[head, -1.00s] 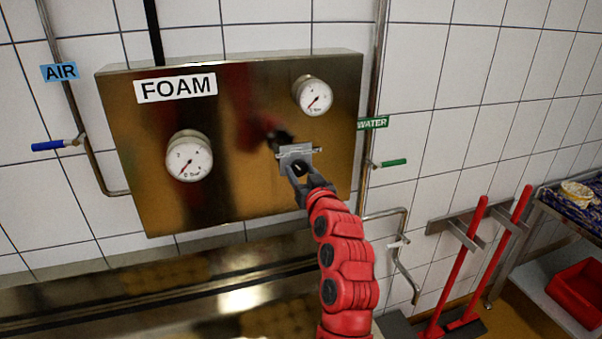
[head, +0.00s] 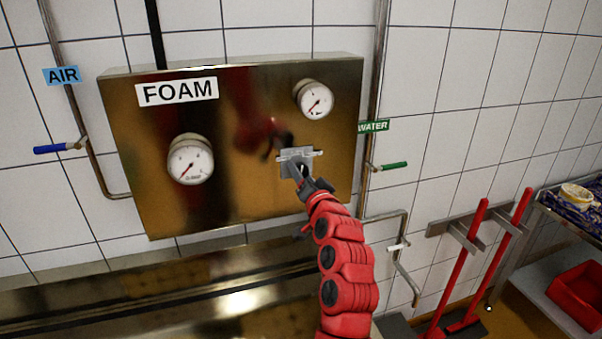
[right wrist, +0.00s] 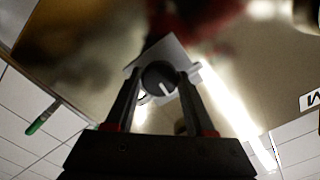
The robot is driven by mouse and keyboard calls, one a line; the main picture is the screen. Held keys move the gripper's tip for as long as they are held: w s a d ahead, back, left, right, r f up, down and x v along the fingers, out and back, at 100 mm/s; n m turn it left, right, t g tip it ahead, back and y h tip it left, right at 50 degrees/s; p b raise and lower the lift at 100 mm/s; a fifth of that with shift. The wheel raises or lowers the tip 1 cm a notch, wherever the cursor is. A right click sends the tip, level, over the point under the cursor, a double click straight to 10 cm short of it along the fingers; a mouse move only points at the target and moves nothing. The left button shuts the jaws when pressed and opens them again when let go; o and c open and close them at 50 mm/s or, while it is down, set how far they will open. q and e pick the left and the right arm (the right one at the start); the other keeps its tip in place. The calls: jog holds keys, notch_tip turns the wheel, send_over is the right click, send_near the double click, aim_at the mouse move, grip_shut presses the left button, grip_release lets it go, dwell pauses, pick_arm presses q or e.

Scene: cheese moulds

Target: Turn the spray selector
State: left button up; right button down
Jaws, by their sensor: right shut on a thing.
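The spray selector is a round dark knob (right wrist: 158,76) with a white pointer mark, set on a small grey plate (head: 308,154) on the front of the brassy metal foam box (head: 240,185). My right gripper (head: 297,170) reaches it from below and in front. In the right wrist view, its two fingers (right wrist: 160,82) are shut on the knob, one on each side, with the white mark showing between them. In the head view the fingers and hand hide the knob. My left gripper is in neither view.
Two gauges (head: 190,161) (head: 314,99) sit on the box. A blue-handled air valve (head: 52,149) is at left, and a green-handled water valve (head: 393,166) with its pipe is close at right. A metal ledge (head: 60,315) runs below. Red-handled tools (head: 462,262) hang further right.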

jog(key=shift+d+r+m, duration=0.3)
jog(key=shift+m, duration=0.1)
jog(key=c, duration=0.6)
grip_release()
jog(key=o, duration=0.3)
jog(key=shift+d+f, duration=0.15)
jog(key=shift+o, duration=0.2)
jog(key=shift+a+f, duration=0.1)
jog(key=shift+a, duration=0.15)
jog(key=shift+s, duration=0.1)
